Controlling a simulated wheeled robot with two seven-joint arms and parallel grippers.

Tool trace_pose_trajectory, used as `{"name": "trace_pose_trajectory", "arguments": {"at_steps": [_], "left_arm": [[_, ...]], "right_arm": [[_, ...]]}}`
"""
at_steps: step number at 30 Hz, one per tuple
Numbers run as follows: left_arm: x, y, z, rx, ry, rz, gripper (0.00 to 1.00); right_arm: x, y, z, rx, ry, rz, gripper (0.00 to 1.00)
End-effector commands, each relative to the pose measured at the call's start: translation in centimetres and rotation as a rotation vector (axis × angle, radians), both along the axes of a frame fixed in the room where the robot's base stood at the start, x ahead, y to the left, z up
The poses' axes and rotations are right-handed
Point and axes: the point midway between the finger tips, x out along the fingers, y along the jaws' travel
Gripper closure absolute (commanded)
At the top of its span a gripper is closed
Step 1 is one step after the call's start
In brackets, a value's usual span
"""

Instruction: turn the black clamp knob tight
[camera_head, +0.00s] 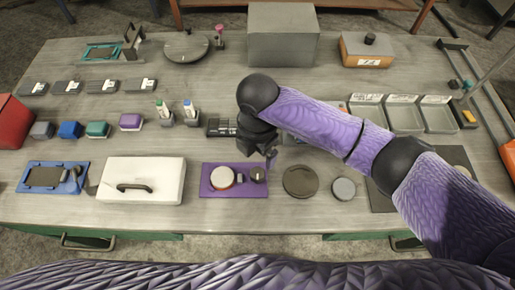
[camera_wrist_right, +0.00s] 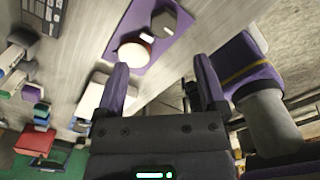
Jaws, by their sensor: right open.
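My right gripper (camera_head: 270,158) hangs above the back right edge of a purple plate (camera_head: 215,187), largely hidden by my own wrist. In the right wrist view, its two purple fingers stand apart with nothing between them (camera_wrist_right: 161,65). A small dark round knob (camera_head: 258,174) sits on the plate's right side, just below the gripper in the picture. A round white-topped piece (camera_head: 222,178) is beside it. The wrist view also shows the white piece (camera_wrist_right: 134,51) and a dark block (camera_wrist_right: 170,20) beyond the fingertips. I cannot tell for sure which dark part is the clamp knob. My left gripper is out of sight.
A white case with a handle (camera_head: 142,180) is left of the plate. A dark disc (camera_head: 300,181) and a grey disc (camera_head: 344,188) lie to its right. Clear trays (camera_head: 404,115) and a grey box (camera_head: 282,40) stand farther back. The front table strip is clear.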

Motion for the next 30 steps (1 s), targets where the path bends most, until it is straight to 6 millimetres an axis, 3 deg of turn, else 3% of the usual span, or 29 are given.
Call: {"name": "trace_pose_trajectory", "arguments": {"at_steps": [12, 16, 23, 26, 30], "left_arm": [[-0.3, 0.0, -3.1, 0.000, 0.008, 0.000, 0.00], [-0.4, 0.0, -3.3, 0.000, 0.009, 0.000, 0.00], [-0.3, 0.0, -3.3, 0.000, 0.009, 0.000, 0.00], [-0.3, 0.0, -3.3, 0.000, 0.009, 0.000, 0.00], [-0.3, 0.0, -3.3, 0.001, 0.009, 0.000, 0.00]], "right_arm": [[-0.2, 0.0, -8.8, -0.001, 0.003, 0.000, 0.10], [-0.1, 0.0, -9.8, 0.000, 0.001, 0.001, 0.10], [-0.1, 0.0, -9.8, 0.000, 0.000, 0.001, 0.10], [-0.1, 0.0, -9.8, 0.000, 0.000, 0.001, 0.27], [-0.1, 0.0, -9.8, 0.000, 0.000, 0.001, 0.56]]}}
